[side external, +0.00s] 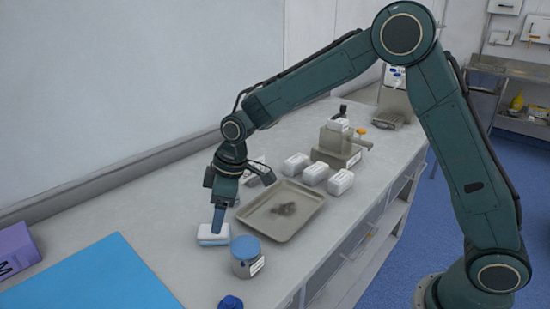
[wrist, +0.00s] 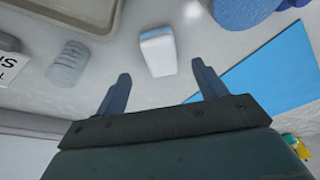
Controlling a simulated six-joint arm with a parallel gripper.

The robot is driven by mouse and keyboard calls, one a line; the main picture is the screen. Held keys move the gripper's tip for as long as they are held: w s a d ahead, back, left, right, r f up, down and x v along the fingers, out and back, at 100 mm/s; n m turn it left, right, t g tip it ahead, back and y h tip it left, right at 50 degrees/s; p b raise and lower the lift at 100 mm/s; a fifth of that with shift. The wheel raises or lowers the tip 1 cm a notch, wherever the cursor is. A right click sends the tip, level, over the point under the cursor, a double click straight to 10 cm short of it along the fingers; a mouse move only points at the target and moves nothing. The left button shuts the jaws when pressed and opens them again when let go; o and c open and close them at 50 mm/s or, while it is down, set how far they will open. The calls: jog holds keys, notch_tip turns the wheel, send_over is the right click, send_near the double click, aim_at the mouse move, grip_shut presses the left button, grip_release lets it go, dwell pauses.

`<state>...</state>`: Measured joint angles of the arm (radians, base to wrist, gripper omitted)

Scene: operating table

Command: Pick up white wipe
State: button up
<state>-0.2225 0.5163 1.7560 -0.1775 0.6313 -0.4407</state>
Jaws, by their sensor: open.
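The white wipe (side external: 211,240) is a small white block with a light blue layer. In the side view it lies on the counter at the left of the metal tray. In the wrist view the wipe (wrist: 158,55) shows ahead of the fingers, between their lines, with bare counter on both sides. My gripper (side external: 218,222) points down at the wipe from above. In the wrist view my gripper (wrist: 161,70) has its two fingers wide apart with nothing held. The side view does not show clearly whether a finger touches the wipe.
A jar with a blue lid (side external: 246,248) stands close to the wipe, at the right. The metal tray (side external: 305,222) lies behind it. A blue mat (side external: 90,280) and a purple box (side external: 15,248) are at the left. Several white packs (side external: 315,173) stand beyond the tray.

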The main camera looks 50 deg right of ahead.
jog(key=shift+f, duration=0.2)
jog(key=shift+x, duration=2.55)
jog(key=shift+a, duration=0.1)
jog(key=shift+c, duration=0.4)
jog(key=c, duration=1.1)
jog(key=shift+o, duration=0.2)
jog(key=shift+r, duration=0.15)
notch_tip(320, 180, up, 20)
jog(key=shift+o, duration=0.8)
